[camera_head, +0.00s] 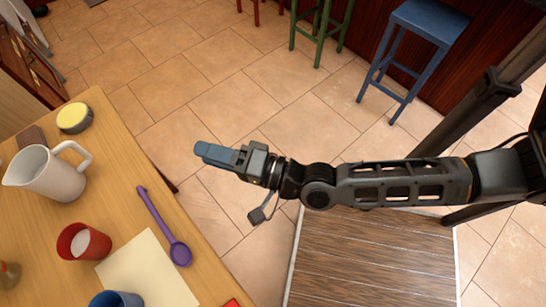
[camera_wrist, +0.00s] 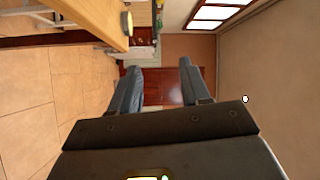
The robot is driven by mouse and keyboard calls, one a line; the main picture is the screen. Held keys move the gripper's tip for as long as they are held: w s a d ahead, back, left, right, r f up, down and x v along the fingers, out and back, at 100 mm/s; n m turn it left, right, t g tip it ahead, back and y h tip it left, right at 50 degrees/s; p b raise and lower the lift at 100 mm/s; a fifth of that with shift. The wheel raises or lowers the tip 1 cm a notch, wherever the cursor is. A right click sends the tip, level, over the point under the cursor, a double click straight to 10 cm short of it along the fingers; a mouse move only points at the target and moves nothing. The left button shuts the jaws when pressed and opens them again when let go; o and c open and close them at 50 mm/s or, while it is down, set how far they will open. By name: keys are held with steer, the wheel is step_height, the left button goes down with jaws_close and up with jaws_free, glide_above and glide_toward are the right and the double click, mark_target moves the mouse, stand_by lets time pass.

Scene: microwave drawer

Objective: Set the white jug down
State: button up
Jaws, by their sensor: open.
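The white jug (camera_head: 48,174) stands upright on the wooden table at the left of the head view, its handle toward the right. My gripper (camera_head: 203,150) is to the right of the table, over the floor, apart from the jug. In the wrist view my gripper (camera_wrist: 160,80) shows two fingers spread apart with nothing between them. The jug cannot be made out in the wrist view.
The wooden table (camera_head: 125,150) also holds a yellow-topped round container (camera_head: 74,117), a purple spoon (camera_head: 163,225), a red cup (camera_head: 82,243), a blue cup (camera_head: 116,299) and a pale sheet (camera_head: 150,272). A blue stool (camera_head: 428,20) stands at the upper right.

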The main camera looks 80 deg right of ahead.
steer(key=s+a+r+n+g, duration=0.1)
steer(key=s+r+n, duration=0.3)
steer(key=s+n, duration=0.4)
steer(key=s+a+r+n+g+y, duration=0.1)
steer(key=s+a+r+n+g, duration=0.1)
steer(key=s+r+n, duration=0.3)
steer(key=s+n, duration=0.3)
steer(key=s, duration=0.1)
steer(key=shift+r+n+g, duration=0.25)
steer(key=shift+n+g, duration=0.05)
steer(key=shift+g, duration=0.1)
